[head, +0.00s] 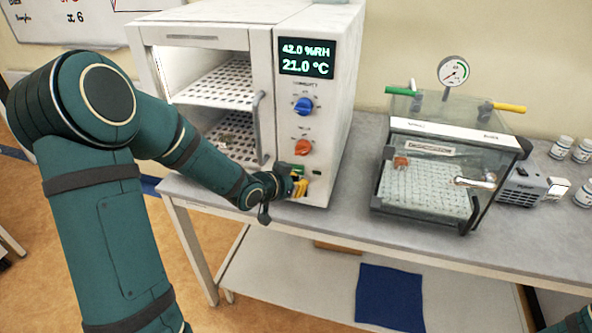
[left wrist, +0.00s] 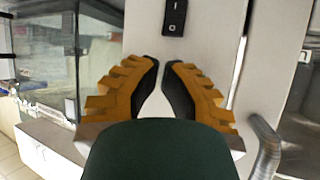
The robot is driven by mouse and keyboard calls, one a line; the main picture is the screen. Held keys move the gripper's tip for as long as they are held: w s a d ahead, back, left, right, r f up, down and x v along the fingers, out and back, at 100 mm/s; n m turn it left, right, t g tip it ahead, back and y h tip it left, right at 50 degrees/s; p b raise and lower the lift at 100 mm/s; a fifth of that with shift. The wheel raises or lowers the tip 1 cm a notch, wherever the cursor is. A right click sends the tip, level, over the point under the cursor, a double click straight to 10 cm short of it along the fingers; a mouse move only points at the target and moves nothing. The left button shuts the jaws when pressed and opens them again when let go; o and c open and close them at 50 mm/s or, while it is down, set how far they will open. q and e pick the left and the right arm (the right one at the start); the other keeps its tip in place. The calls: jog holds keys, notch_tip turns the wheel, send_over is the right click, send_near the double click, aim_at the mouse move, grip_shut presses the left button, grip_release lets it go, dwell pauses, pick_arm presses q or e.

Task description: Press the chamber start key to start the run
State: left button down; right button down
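The chamber (head: 345,100) is a white cabinet on the bench, with a lit display (head: 307,58) reading 42.0 %RH and 21.0 °C. Its front panel has a blue knob (head: 303,105) and an orange-red knob (head: 303,147). A small green part (head: 302,171) shows low on the panel beside my gripper; I cannot tell if it is the start key. My left gripper (head: 300,188) is at the lower panel, its yellow fingers partly hiding it. In the left wrist view, the fingertips (left wrist: 161,62) nearly meet, with nothing held. A black rocker switch (left wrist: 174,17) lies beyond them. Contact cannot be told.
The chamber's door handle (head: 261,128) is left of the panel. A clear box with a gauge (head: 453,71) stands to the right on the grey bench. A pump-like unit (head: 523,187) and white bottles (head: 582,151) are farther right. Bare bench lies between chamber and box.

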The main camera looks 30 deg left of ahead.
pick_arm(q)
jog(key=shift+w, duration=0.1)
dwell(0.7)
jog(key=shift+w+a, duration=0.1)
jog(key=shift+w, duration=0.2)
jog(key=shift+w+a, duration=0.1)
jog(key=shift+w, duration=0.2)
dwell(0.7)
dwell(0.3)
jog(key=shift+s+d, duration=0.2)
jog(key=shift+s, duration=0.5)
jog(key=shift+s, duration=0.1)
jog(key=shift+s+d+b, duration=0.2)
jog(key=shift+s, duration=0.6)
jog(key=shift+s+d+b, duration=0.15)
jog(key=shift+s, duration=0.6)
jog(key=shift+s+d+b, duration=0.2)
jog(key=shift+s, duration=0.6)
